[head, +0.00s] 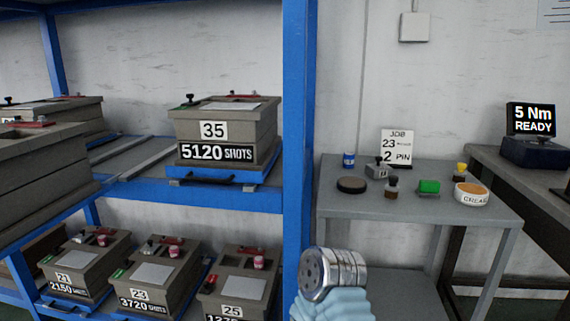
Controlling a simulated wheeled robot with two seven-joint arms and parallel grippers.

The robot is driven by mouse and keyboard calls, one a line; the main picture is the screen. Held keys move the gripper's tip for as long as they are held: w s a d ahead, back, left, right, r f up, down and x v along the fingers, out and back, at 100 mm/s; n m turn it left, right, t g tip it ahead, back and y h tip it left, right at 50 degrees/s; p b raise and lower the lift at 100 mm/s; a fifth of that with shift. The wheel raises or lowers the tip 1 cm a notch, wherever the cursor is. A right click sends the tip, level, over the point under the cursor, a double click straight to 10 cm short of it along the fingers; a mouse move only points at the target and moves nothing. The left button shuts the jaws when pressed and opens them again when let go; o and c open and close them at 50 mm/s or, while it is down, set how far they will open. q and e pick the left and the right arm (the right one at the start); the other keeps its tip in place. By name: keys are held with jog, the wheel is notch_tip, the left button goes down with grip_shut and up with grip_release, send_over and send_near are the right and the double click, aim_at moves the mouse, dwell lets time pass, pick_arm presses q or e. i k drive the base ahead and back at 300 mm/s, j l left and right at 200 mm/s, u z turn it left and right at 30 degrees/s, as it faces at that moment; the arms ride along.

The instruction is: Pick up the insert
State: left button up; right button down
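A small grey block with a dark knob and a light mark on its front (378,170) stands on the grey bench (345,206); it may be the insert, but I cannot be sure. A job card (396,148) reading "JOB 23" and "2 PIN" stands behind it. A grey mould labelled 23 and "3720 SHOTS" (157,280) sits on the lower shelf, with small parts on top. A metal, ribbed part of my own arm with a light blue sleeve rises at the bottom centre. No gripper fingers show, so both grippers are out of view.
A blue rack post (299,130) stands left of the bench. A "5 Nm READY" display (531,118) sits right.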

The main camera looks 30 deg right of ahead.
aim_at(378, 170)
jog(key=z, duration=1.6)
jog(key=l+u, duration=0.3)
jog(key=l, duration=0.3)
jog(key=k+l+u, duration=0.1)
jog(key=l+u, duration=0.25)
jog(key=l, duration=0.3)
